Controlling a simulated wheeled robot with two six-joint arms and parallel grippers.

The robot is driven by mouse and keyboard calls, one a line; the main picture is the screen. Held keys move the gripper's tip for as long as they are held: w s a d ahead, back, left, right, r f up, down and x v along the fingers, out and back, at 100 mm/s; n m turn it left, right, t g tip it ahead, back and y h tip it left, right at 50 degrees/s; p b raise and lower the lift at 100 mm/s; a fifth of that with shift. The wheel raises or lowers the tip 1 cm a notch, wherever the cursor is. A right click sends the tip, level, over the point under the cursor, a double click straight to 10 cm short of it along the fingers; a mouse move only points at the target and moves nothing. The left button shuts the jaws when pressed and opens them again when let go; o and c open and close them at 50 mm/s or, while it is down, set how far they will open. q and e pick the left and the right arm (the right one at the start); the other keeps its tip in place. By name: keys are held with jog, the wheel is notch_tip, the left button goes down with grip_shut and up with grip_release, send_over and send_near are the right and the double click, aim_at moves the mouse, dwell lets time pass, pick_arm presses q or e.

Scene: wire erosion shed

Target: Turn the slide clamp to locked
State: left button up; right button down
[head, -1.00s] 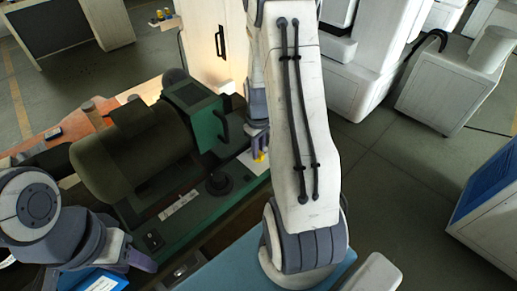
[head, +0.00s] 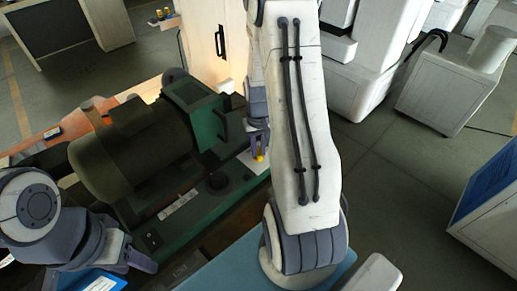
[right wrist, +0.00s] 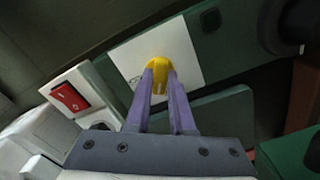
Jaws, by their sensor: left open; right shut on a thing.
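The slide clamp shows as a yellow knob (right wrist: 158,65) on a white plate (right wrist: 185,50), which is fixed to the dark green machine. In the head view only a small yellow part (head: 259,157) shows under my right gripper (head: 259,142). In the right wrist view the two purple fingers of my right gripper (right wrist: 159,78) are closed on the knob, one on each side. Marks on the plate's left are too small to read. My left gripper (head: 128,263) is open at the lower left in the head view, away from the knob.
A red switch (right wrist: 68,97) on a white box sits left of the plate in the right wrist view. The dark green machine (head: 130,150) fills the bench between my arms. A black handle (head: 221,127) stands out near my right gripper. Open floor lies to the right.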

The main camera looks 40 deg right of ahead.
aim_at(259, 150)
jog(key=m, duration=0.6)
jog(key=shift+w, duration=0.1)
jog(key=m, duration=0.5)
jog(key=shift+m+b, duration=0.35)
jog(key=shift+m, duration=0.05)
jog(key=c, duration=0.8)
grip_release()
jog(key=shift+r, duration=0.1)
notch_tip(259, 150, up, 10)
jog(key=shift+r+b, duration=0.15)
jog(key=shift+b, duration=0.85)
